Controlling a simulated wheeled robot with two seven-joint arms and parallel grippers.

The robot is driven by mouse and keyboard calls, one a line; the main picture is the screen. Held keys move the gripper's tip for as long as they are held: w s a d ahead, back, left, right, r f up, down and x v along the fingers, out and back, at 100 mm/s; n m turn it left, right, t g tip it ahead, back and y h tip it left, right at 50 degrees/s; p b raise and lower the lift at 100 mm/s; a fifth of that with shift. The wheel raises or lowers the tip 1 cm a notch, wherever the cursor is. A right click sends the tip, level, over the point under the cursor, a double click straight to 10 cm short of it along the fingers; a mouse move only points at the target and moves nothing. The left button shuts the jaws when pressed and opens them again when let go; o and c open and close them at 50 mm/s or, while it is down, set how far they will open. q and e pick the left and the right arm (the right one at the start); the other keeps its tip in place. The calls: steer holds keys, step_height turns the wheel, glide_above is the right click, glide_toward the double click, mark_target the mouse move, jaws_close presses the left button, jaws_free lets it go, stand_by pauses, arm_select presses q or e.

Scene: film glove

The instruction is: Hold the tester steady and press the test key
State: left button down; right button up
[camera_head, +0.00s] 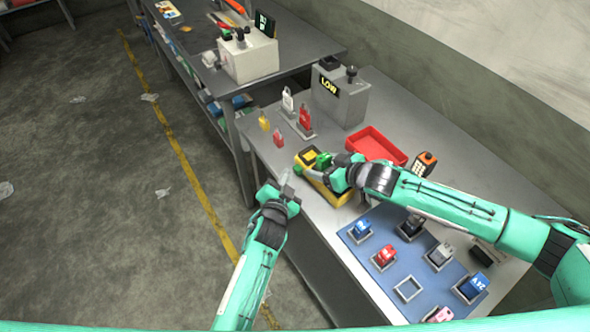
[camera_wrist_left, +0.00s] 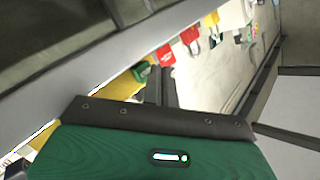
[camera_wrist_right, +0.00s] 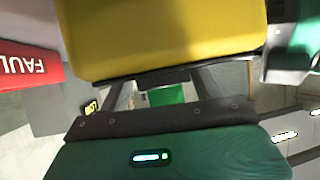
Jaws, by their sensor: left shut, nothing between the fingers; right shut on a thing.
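The yellow tester (camera_head: 340,197) sits at the left edge of the near table, with a green part (camera_head: 323,160) on top that may be its test key. My right gripper (camera_head: 335,178) is shut on the tester. In the right wrist view the yellow body (camera_wrist_right: 165,40) fills the space ahead of the fingers. My left gripper (camera_head: 285,179) is shut and empty, just left of the tester near the table edge. In the left wrist view a green part (camera_wrist_left: 142,70) and a yellow strip (camera_wrist_left: 128,84) show beyond its fingers. Whether the left fingers touch the tester is unclear.
A red tray (camera_head: 362,133) stands behind my right arm; a red FAULT label (camera_wrist_right: 25,65) shows in the right wrist view. A grey box (camera_head: 343,103) reads LOW. Red, white and yellow tags (camera_head: 305,119) stand nearby. A blue mat (camera_head: 357,262) holds several small blocks.

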steer(key=shift+s+d+f, duration=0.1)
steer(key=shift+f, duration=0.25)
arm_select(q)
steer(key=a, duration=0.1)
steer(key=s+a, duration=0.1)
steer(key=a, duration=0.1)
steer(key=shift+s+a, duration=0.2)
steer(key=shift+s, duration=0.2)
arm_select(e)
steer(key=shift+s+f, duration=0.1)
steer(key=shift+f, duration=0.05)
steer(key=o, duration=1.4)
steer(key=shift+r, duration=0.2)
steer(key=shift+r, duration=0.1)
